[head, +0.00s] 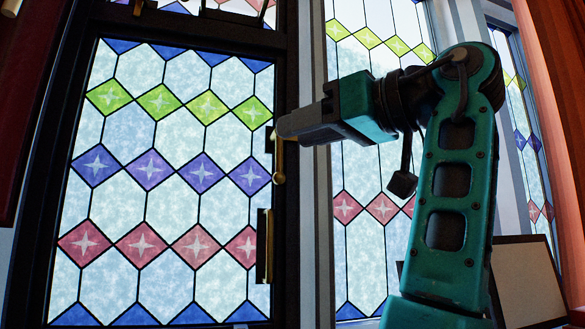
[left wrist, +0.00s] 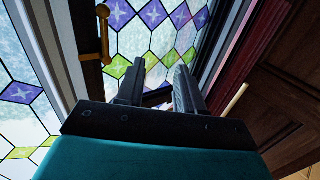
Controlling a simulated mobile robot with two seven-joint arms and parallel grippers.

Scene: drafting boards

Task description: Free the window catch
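The window catch (head: 279,163) is a small brass handle on the dark frame at the right edge of the stained-glass window (head: 150,200). It hangs downward in the head view. In the left wrist view the catch (left wrist: 103,35) is at the upper left, outside the fingers. My left gripper (head: 286,126) is at the frame, close by the upper end of the catch in the head view. In the left wrist view its two dark fingers (left wrist: 158,85) stand apart with nothing held between them. Whether a finger touches the catch I cannot tell. My right gripper is not in view.
A brass fitting (head: 265,245) sits lower on the same frame. More stained-glass panes (head: 360,240) stand to the right, behind my arm. A pale board (head: 527,280) with a dark edge is at the lower right. A dark wooden panel (left wrist: 275,90) shows in the left wrist view.

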